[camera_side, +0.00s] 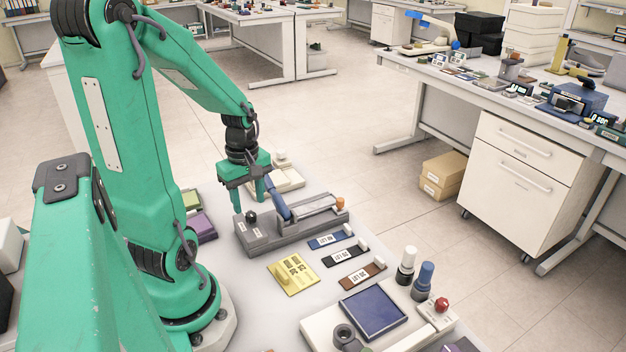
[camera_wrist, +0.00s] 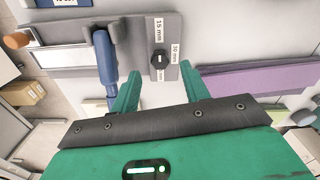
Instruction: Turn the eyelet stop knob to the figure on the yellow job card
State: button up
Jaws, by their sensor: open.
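The black eyelet stop knob (camera_side: 251,217) sits on the left end of a grey fixture (camera_side: 290,232) with a blue lever (camera_side: 282,206). In the wrist view the knob (camera_wrist: 158,58) lies between the fingertips, with white labels around it. One label reads 15 mm, one seems to read 10 mm, and a third is partly legible. I cannot tell which figure the knob points to. The yellow job card (camera_side: 293,273) lies in front of the fixture; its figure is too small to read. My gripper (camera_side: 250,202) is open above the knob, fingers on either side, apparently not touching it.
Blue, black and brown labelled strips (camera_side: 345,254) lie right of the card. A dark blue pad (camera_side: 373,312) and capped bottles (camera_side: 406,265) stand at the front right. Purple and green items (camera_side: 201,227) lie left of the fixture. The blue lever is close beside one finger.

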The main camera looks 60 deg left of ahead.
aim_at(250, 214)
jog(key=shift+f, duration=1.95)
jog(key=c, duration=1)
